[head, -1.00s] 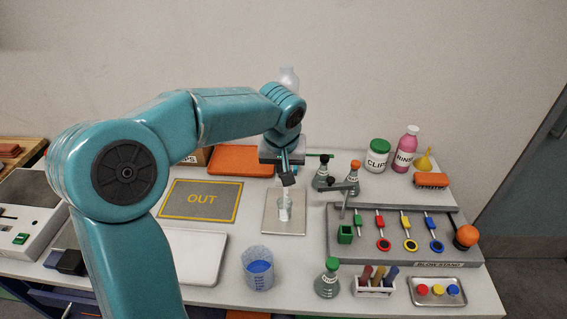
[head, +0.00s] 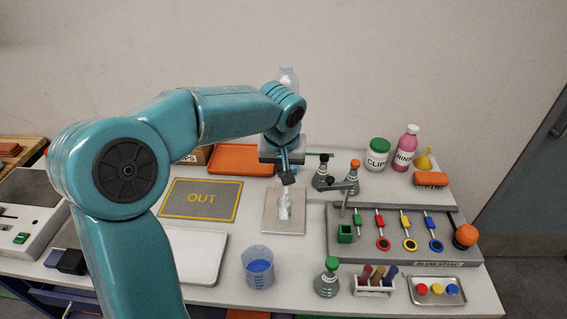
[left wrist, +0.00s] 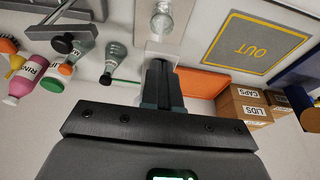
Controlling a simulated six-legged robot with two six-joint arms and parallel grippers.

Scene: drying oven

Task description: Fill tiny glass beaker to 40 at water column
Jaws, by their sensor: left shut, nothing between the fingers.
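A tiny glass beaker (head: 285,212) stands on a pale square plate (head: 270,226) near the middle of the bench. It also shows at the top of the left wrist view (left wrist: 161,20). My left gripper (head: 288,180) is just above and behind the beaker, apart from it as far as I can tell. Its fingers (left wrist: 160,70) are shut with nothing between them. A clear vessel top (head: 288,76) rises behind my left arm; it may be the water column, but my arm hides the rest and no scale reads. My right gripper is not in view.
A larger beaker of blue liquid (head: 258,268) stands in front. Flasks (head: 323,175) with stoppers stand right of the plate, near a grey stand (head: 400,255) with coloured tools. The OUT mat (head: 200,201) lies left, with an orange tray (head: 240,158) behind it.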

